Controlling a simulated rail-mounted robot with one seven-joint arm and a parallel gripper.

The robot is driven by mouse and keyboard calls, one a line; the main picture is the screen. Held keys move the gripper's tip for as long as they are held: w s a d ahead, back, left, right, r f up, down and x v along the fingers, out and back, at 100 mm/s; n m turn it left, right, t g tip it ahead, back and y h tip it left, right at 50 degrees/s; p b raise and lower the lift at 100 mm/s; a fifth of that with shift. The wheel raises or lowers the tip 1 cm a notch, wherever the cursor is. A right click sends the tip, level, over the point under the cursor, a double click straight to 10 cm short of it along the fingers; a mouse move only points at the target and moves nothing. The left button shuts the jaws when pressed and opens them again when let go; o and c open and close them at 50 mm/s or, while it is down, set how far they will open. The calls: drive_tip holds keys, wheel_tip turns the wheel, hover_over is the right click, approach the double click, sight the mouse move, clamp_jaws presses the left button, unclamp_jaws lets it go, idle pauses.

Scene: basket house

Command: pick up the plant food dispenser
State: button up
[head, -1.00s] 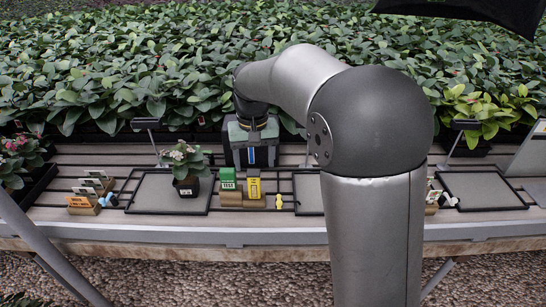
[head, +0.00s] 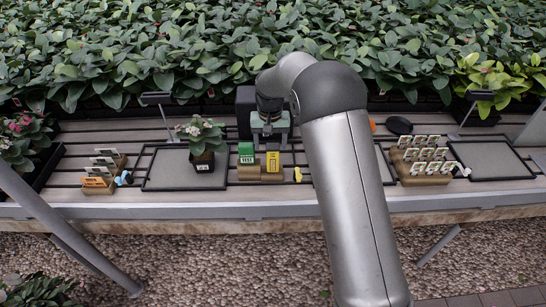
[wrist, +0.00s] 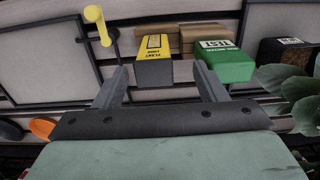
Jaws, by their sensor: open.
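The plant food dispenser is a small yellow box (wrist: 154,70) with a dark yellow-and-black label. In the head view the yellow dispenser (head: 273,162) stands at the tan wooden holder, right of a green TEST box (head: 246,153). In the wrist view the green box (wrist: 225,62) is just outside the finger on the right. My gripper (wrist: 160,88) is open and empty. Its fingers point at the dispenser, which lies between their lines, just beyond the tips. In the head view my gripper (head: 270,138) is behind the dispenser; its fingertips are not clear.
A yellow scoop-like tool (wrist: 98,25) is near the finger on the left. A potted plant (head: 203,140) stands on a framed mat (head: 165,177). A dark box (head: 245,112) is behind the gripper. Label racks (head: 100,175) stand at both sides.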

sight(273, 161)
drive_tip(key=shift+w+d+f+p, duration=0.1)
drive_tip(key=shift+f+p, duration=0.2)
drive_tip(key=shift+f, duration=0.7)
drive_tip(key=shift+w+d+f+p, duration=0.15)
drive_tip(key=shift+f+p, duration=0.15)
drive_tip(key=shift+f, duration=0.75)
drive_tip(key=shift+w+d+f+p, duration=0.1)
drive_tip(key=shift+f+p, duration=0.2)
drive_tip(key=shift+f, duration=0.7)
drive_tip(key=c, duration=1.2)
